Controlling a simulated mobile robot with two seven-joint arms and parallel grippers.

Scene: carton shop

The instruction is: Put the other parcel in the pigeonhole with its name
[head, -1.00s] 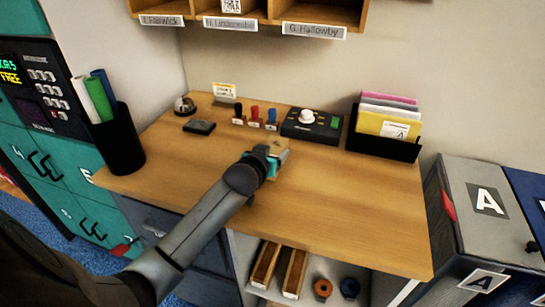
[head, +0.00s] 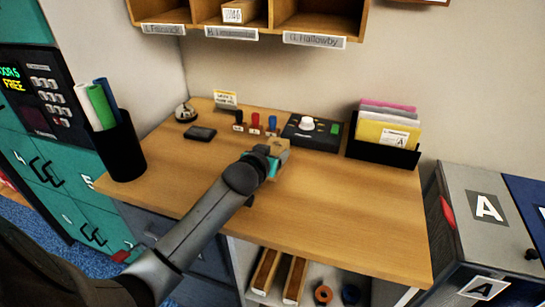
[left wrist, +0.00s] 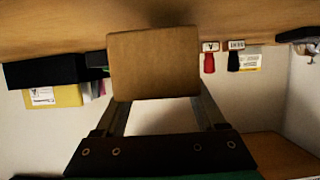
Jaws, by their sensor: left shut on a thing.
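A small brown cardboard parcel (head: 277,148) is between the fingers of my left gripper (head: 268,163), over the middle of the desk. In the left wrist view the parcel (left wrist: 153,63) shows a plain face, and the gripper's two fingers (left wrist: 160,115) reach its sides. I cannot tell whether it clears the desk, and no name shows on it. The pigeonhole shelf (head: 270,32) is on the wall above, with three name labels; the right one (head: 314,40) reads Hallowby, and the other two are blurred. Another parcel (head: 238,12) sits in the middle pigeonhole. My right gripper is out of view.
On the desk (head: 340,205) stand a bell (head: 185,112), stamps (head: 255,122), a device with a white knob (head: 310,130) and a black file holder (head: 383,150). A black pot of rolls (head: 117,150) is at the left. The front right of the desk is clear.

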